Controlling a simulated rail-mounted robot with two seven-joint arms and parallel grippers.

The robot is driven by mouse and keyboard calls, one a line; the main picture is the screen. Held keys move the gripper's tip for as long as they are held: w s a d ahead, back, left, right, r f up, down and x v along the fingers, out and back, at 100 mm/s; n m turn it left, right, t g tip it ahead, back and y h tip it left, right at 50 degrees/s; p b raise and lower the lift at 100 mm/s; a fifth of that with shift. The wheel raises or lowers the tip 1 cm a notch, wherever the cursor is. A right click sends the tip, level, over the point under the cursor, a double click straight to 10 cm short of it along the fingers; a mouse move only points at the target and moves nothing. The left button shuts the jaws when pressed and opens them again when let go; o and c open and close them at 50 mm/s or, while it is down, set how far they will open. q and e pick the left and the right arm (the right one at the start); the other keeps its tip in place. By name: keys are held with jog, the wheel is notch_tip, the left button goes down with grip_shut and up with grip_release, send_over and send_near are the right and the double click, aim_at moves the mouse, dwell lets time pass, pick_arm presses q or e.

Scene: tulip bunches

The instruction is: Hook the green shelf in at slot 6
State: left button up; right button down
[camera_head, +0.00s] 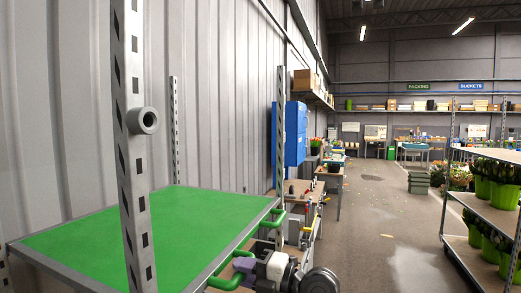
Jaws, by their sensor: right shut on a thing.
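The green shelf (150,230), a flat green panel in a grey metal frame, lies roughly level among slotted grey uprights at the lower left. The near slotted upright (133,160) stands in front of it and hides part of it. Green handles stick out along the shelf's right edge, a far one (273,219) and a near one (226,284). My right gripper (240,268) is shut on the near handle, partly hidden by its own arm. My left gripper does not show. I cannot read slot numbers or tell whether the shelf's hooks sit in slots.
A grey round collar (144,121) sticks out from the near upright. A workbench (300,195) with tools and a blue cabinet (296,132) stand along the wall behind. A flower rack (485,215) with green buckets stands at right. The floor (385,215) between is clear.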

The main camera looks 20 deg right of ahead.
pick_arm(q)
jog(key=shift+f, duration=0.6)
pick_arm(e)
jog(key=shift+f, duration=0.45)
pick_arm(q)
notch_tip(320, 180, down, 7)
jog(key=b, duration=0.7)
jog(key=shift+b, duration=0.3)
pick_arm(e)
notch_tip(320, 180, down, 8)
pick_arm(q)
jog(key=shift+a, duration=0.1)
pick_arm(e)
jog(key=c, duration=1.1)
grip_release()
jog(key=o, duration=0.3)
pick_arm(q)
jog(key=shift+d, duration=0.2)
pick_arm(e)
jog(key=shift+o, duration=0.6)
